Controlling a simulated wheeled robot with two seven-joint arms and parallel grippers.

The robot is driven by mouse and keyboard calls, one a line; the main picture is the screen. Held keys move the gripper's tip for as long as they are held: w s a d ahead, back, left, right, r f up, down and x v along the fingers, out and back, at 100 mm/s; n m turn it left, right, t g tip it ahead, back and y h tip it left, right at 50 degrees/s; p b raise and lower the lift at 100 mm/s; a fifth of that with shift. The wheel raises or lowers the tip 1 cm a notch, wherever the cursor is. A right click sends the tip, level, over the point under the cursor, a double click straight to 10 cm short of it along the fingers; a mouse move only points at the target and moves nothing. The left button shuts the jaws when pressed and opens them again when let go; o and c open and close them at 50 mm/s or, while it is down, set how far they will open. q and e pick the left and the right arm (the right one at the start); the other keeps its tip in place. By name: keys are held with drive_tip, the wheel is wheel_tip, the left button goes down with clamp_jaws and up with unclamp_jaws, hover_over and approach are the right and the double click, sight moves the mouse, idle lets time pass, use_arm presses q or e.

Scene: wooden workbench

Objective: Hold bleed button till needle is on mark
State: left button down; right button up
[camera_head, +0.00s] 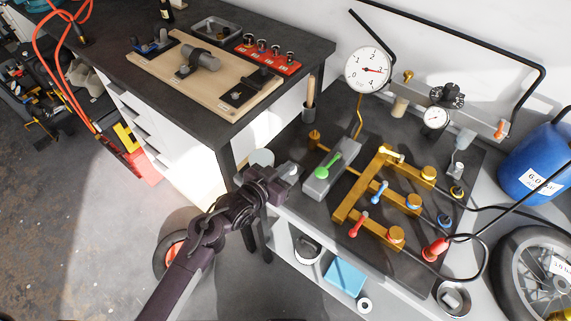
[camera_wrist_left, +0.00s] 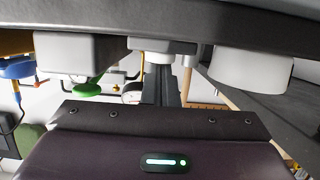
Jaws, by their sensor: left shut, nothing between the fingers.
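A large white round gauge (camera_head: 369,70) stands at the back of the right bench, and its red needle points right, near the 3. I cannot make out a separate mark. A grey block (camera_head: 318,185) with a green handle (camera_head: 322,172) sits at the bench's left side. My left gripper (camera_head: 287,172) is shut just left of this block, by a small pale part (camera_wrist_left: 160,45) straight ahead in the wrist view. Which part is the bleed button, and whether I touch it, I cannot tell. My right gripper is not in view.
A pale cylinder (camera_head: 262,158) stands left of my gripper. A smaller gauge (camera_head: 435,117) hangs behind.

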use_arm(q)
drive_tip(key=shift+s+f, duration=0.1)
drive_tip(key=shift+f, duration=0.15)
drive_tip(key=r+p, duration=0.4)
drive_tip(key=r, duration=0.1)
drive_tip(key=shift+w+r+p, duration=0.15)
drive_tip(key=shift+w+p, duration=0.15)
drive_tip(key=shift+s+a+f+b, duration=0.3)
drive_tip(key=shift+s+b, duration=0.15)
drive_tip(key=shift+s, duration=0.1)
drive_tip(key=shift+s+a+f+b, duration=0.15)
drive_tip(key=shift+s+a+b, duration=0.1)
drive_tip(key=shift+s+b, duration=0.2)
drive_tip(key=b+v, duration=0.1)
drive_tip(key=v, duration=0.7)
drive_tip(key=shift+r, duration=0.3)
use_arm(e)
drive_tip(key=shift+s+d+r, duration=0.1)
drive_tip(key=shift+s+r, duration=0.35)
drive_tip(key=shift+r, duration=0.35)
use_arm(q)
drive_tip(key=shift+w, duration=0.1)
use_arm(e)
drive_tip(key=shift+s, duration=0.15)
